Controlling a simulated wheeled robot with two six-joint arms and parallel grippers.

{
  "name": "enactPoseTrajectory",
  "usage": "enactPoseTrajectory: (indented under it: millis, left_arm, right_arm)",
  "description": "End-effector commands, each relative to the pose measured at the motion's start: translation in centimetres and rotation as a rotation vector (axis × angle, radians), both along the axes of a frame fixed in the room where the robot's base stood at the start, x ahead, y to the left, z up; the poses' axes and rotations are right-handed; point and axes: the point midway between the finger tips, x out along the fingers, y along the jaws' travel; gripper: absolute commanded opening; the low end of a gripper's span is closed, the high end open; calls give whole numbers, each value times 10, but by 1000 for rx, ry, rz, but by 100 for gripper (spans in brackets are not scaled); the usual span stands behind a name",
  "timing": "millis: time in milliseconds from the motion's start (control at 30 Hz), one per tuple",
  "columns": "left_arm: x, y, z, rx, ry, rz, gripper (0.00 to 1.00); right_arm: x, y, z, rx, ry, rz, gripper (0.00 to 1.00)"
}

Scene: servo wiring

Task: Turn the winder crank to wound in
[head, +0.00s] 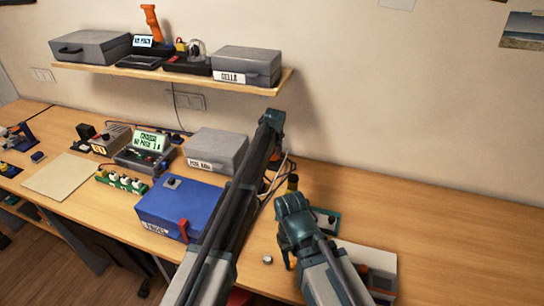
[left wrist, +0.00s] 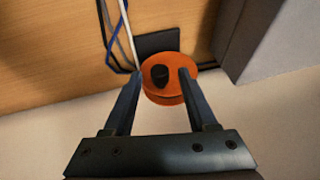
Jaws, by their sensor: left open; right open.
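The winder (left wrist: 165,97) shows in the left wrist view as a round orange disc with a dark knob (left wrist: 160,76) on it. My left gripper (left wrist: 155,82) is open, with its two fingers reaching to either side of the disc and the knob between them. I cannot tell whether the fingers touch it. In the head view my left arm covers most of the winder and its own gripper. My right gripper (head: 289,250) is low over the right part of the bench, open, with nothing seen in it.
Blue and white cables (left wrist: 118,35) run beside the winder. A blue case (head: 180,203) and a grey case (head: 217,149) stand left of my left arm. A shelf (head: 190,77) with cases hangs above. A small silver cap (head: 267,260) lies on the bench.

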Motion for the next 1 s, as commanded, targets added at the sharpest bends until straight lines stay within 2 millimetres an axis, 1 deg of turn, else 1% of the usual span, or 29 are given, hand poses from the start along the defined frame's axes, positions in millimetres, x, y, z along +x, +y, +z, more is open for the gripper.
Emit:
enactPoseTrajectory:
  millis: [33,300,467,600,633,867,1000]
  left_arm:
    - [1,0,-4,0,0,0,58]
    - [1,0,-3,0,0,0,58]
    - [1,0,-3,0,0,0,29]
    - [1,0,-3,0,0,0,4]
    - [1,0,-3,0,0,0,0]
    - [1,-1,-3,7,-2,-1,0]
    - [-1,-6,-8,81,-25,-3,0]
  right_arm:
    - [0,0,-4,0,0,0,50]
    - [0,0,-3,0,0,0,50]
    - [0,0,-3,0,0,0,50]
    - [0,0,-3,0,0,0,50]
    - [0,0,-3,0,0,0,50]
    - [0,0,-4,0,0,0,50]
    - [0,0,-12,0,0,-1,50]
